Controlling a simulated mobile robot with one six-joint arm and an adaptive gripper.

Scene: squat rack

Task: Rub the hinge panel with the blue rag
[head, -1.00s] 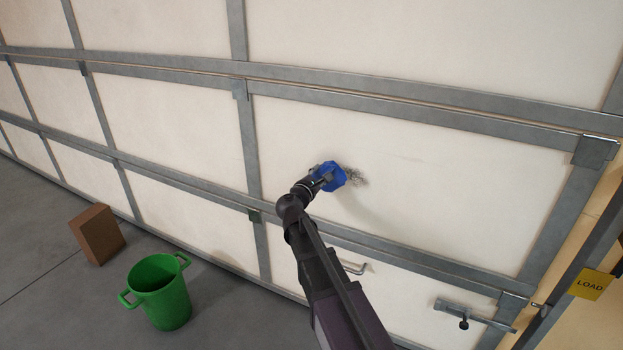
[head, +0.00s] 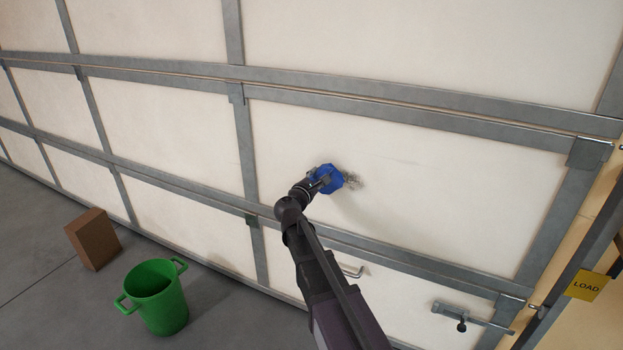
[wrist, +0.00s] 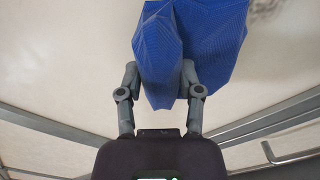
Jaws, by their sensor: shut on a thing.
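The blue rag (head: 326,179) is bunched in my gripper (head: 318,178) and lies at the cream door panel (head: 430,185). A dark grey smudge (head: 353,181) shows on the panel just right of the rag. In the wrist view my gripper (wrist: 160,85) is shut on the blue rag (wrist: 190,45), which covers the fingertips and part of the panel (wrist: 65,60). A faint bit of the smudge (wrist: 262,7) shows at the top right there. Whether the rag presses on the panel cannot be told for sure.
Grey metal rails (head: 400,110) frame the panel, with a hinge plate (head: 589,153) at right. A green bucket (head: 158,310) and brown box (head: 92,240) stand on the floor at left. A yellow LOAD sign (head: 586,285) is at right.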

